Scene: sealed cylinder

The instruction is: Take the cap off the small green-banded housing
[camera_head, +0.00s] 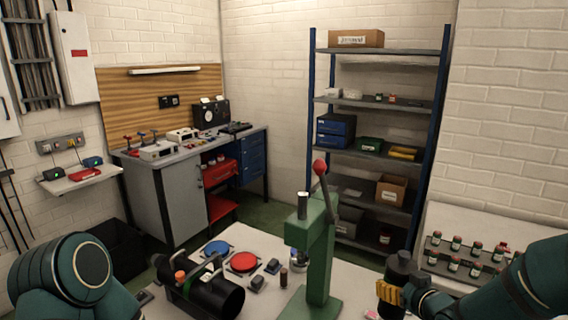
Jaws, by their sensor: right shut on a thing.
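Small dark housings with pale and green bands (454,262) stand in a rack on the right. I cannot tell which one the task names. A small dark brown cylinder (283,278) stands upright on the table left of the green press; no green band can be made out on it. My right gripper (388,294), with yellow ribbed parts, is low at the right, between the press and the rack. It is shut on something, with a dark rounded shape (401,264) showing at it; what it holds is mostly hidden. My left arm shows at lower left, its gripper out of view.
The green press (321,255) with a red-knobbed lever stands mid-table. A black cylinder assembly (212,294) lies to its left, near a blue disc (216,248) and a red disc (243,262). The small-part rack (440,246) stands at the right. Shelving (380,155) stands behind.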

